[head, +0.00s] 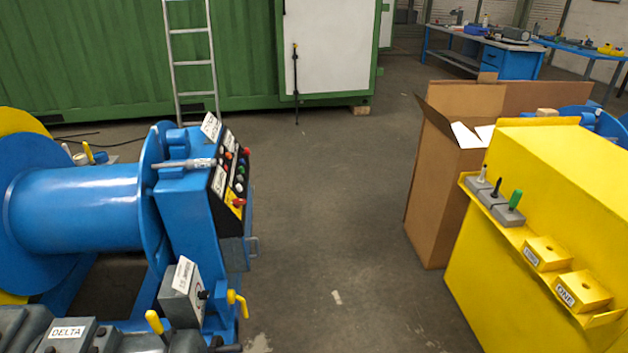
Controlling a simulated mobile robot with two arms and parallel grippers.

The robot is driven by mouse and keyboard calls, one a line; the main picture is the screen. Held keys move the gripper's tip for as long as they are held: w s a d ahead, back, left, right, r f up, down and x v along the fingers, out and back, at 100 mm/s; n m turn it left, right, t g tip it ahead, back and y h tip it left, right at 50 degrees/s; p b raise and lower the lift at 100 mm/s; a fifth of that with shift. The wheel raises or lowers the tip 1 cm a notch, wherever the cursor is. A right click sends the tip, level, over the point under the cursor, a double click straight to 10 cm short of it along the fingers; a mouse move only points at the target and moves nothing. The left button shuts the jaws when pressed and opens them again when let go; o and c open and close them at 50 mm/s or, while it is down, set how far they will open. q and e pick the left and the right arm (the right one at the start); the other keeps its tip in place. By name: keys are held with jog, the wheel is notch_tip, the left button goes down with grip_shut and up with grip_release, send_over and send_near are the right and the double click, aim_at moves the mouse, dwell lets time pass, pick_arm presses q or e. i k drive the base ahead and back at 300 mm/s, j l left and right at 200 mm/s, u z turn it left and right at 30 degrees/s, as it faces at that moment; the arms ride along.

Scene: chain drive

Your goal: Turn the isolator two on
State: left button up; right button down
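I cannot tell for certain which device is isolator two. A small yellow box with a white label (546,253) sits on the ledge of the yellow cabinet (550,170) at the right; its label is too small to read surely. Nearer me on the same ledge is a similar yellow box (583,291) whose label appears to read ONE. No on or off position shows on either box. Neither of my grippers is in view.
Grey blocks with small levers (501,207) stand farther along the ledge. An open cardboard box (437,195) stands beside the cabinet. At left are a blue drum (80,208), a control panel (230,178) and a DELTA box (66,334). The middle floor is clear.

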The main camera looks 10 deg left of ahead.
aim_at(237, 202)
jog(key=i+l+z, duration=0.1)
jog(key=i, duration=0.65)
jog(key=i+l+z, duration=0.1)
jog(key=i, duration=0.65)
